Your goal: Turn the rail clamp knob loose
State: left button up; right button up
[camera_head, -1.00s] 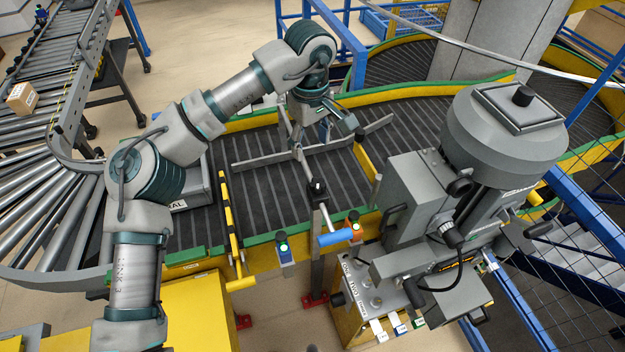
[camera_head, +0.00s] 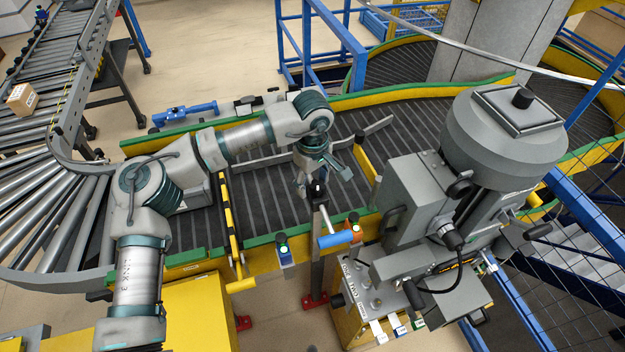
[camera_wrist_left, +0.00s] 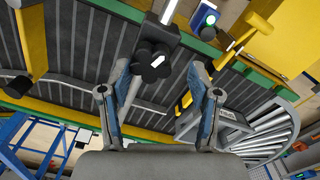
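The rail clamp knob (camera_head: 318,189) is black and sits on top of a grey post at the near side of the conveyor. In the left wrist view the knob (camera_wrist_left: 152,61) is lobed with a white mark, and a rail runs behind it. My left gripper (camera_head: 321,178) is right at the knob in the head view, partly covering the area behind it. In the left wrist view the gripper (camera_wrist_left: 158,72) is open, with one finger on each side of the knob and gaps to both. My right gripper is not in view.
A large grey machine (camera_head: 505,135) stands to the right. A yellow upright bar (camera_head: 231,220) and a green-lit button box (camera_head: 284,249) are on the left.

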pick_arm(q)
jog(key=shift+d, duration=0.55)
jog(key=c, duration=0.8)
jog(key=shift+d, duration=0.25)
jog(key=shift+c, duration=1)
jog(key=shift+a, duration=0.1)
jog(key=shift+a+f, duration=0.1)
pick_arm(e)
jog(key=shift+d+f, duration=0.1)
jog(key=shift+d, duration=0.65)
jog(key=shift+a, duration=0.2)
pick_arm(q)
jog(key=shift+n, duration=0.3)
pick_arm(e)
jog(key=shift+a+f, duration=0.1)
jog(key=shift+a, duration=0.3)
